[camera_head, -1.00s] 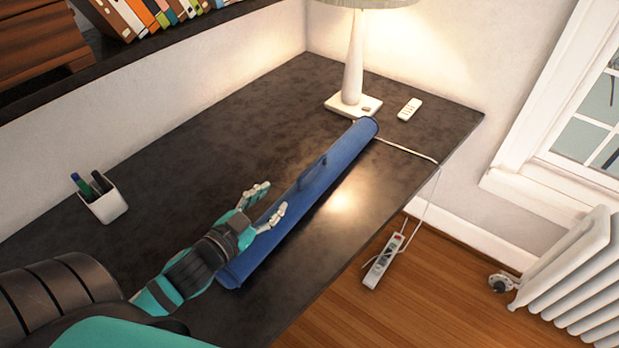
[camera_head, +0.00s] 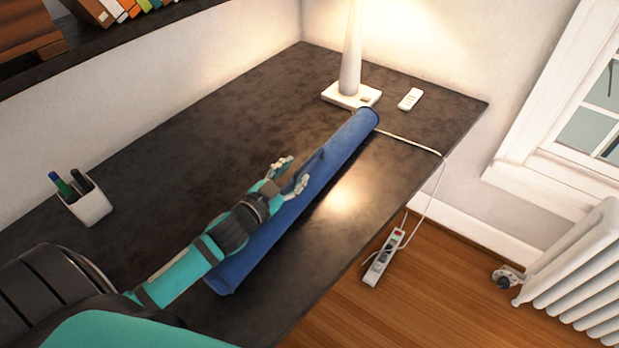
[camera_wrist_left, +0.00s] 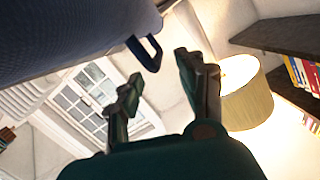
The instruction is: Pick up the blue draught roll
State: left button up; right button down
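The blue draught roll (camera_head: 338,150) lies lengthwise on the dark desk (camera_head: 215,135), its far end near the lamp base. My left gripper (camera_head: 292,173) is beside and partly in front of the roll at about mid-length, its two fingers spread and empty. The gripper and forearm hide part of the roll, and its handle is not clear in the head view. In the left wrist view the roll (camera_wrist_left: 60,40) fills the upper left. Its dark loop handle (camera_wrist_left: 153,55) shows near the gap between the open fingertips (camera_wrist_left: 158,70). My right gripper is not in view.
A lamp (camera_head: 351,75) and a white remote (camera_head: 410,99) stand at the desk's far end. A white pen cup (camera_head: 88,205) is at the left. A cable runs over the right edge to a power strip (camera_head: 383,257). The desk between cup and roll is clear.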

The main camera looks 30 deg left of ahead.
aim_at(309, 159)
pick_arm(q)
jog(key=w, duration=0.2)
jog(key=w+p, duration=0.1)
jog(key=w, duration=0.2)
jog(key=w+d+f, duration=0.1)
jog(key=w, duration=0.1)
jog(key=shift+w+f, duration=0.1)
jog(key=shift+w, duration=0.1)
jog(key=shift+s+a, duration=0.1)
grip_shut()
dwell(0.4)
